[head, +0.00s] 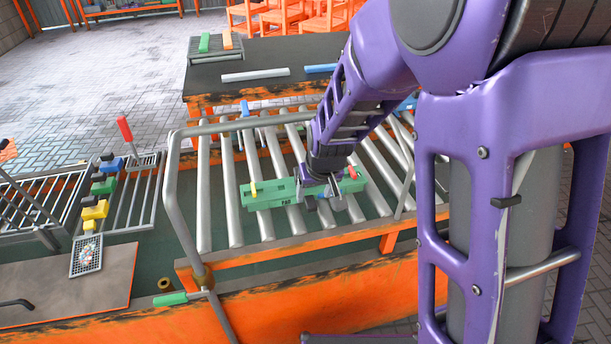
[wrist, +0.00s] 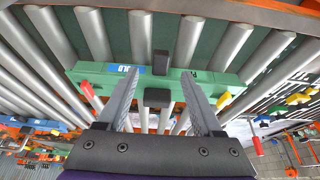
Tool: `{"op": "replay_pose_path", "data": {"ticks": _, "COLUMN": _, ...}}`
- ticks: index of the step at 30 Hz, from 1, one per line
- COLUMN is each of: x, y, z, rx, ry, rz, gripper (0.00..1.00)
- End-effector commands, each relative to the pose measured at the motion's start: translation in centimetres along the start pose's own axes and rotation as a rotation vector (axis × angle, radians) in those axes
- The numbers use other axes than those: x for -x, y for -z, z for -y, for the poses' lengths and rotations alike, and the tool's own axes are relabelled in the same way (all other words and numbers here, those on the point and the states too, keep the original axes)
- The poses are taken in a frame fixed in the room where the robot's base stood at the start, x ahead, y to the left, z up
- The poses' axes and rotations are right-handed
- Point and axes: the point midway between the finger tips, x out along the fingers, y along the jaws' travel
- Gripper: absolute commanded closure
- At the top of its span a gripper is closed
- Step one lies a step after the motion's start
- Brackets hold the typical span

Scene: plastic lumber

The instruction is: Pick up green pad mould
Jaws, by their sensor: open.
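The green pad mould (head: 270,195) is a long green bar lying across the metal rollers, with lettering on its side, a yellow piece near its left end and a red one near its right. My gripper (head: 325,192) is over its right half in the head view and hides part of it. In the wrist view the mould (wrist: 105,76) runs across the picture beyond my open gripper (wrist: 159,76). A dark block (wrist: 157,97) on the mould shows between the two fingers. I cannot tell whether the fingers touch the mould.
The roller conveyor (head: 235,205) has a bent grey rail (head: 168,200) at its left end. A dark table (head: 265,55) behind holds grey and blue bars. Racks with coloured blocks (head: 95,212) stand at the left. Orange chairs (head: 300,15) stand at the back.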

Motion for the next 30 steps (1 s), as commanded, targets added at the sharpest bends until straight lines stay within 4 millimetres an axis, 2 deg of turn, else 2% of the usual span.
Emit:
{"op": "replay_pose_path", "data": {"ticks": 5, "x": -1.2, "y": 0.1, "z": 0.0, "rx": 0.001, "ry": 0.0, "rz": 0.001, "gripper": 0.32}}
{"op": "replay_pose_path", "data": {"ticks": 13, "x": -5.0, "y": 0.4, "z": 0.1, "rx": 0.001, "ry": 0.0, "rz": 0.002, "gripper": 0.32}}
{"op": "replay_pose_path", "data": {"ticks": 22, "x": -5.6, "y": 0.6, "z": 0.1, "rx": 0.0, "ry": 0.0, "rz": -0.001, "gripper": 0.32}}
{"op": "replay_pose_path", "data": {"ticks": 23, "x": -5.6, "y": 0.6, "z": 0.1, "rx": 0.0, "ry": 0.0, "rz": -0.001, "gripper": 0.34}}
{"op": "replay_pose_path", "data": {"ticks": 30, "x": -5.5, "y": 0.5, "z": 0.1, "rx": 0.0, "ry": 0.0, "rz": -0.001, "gripper": 0.78}}
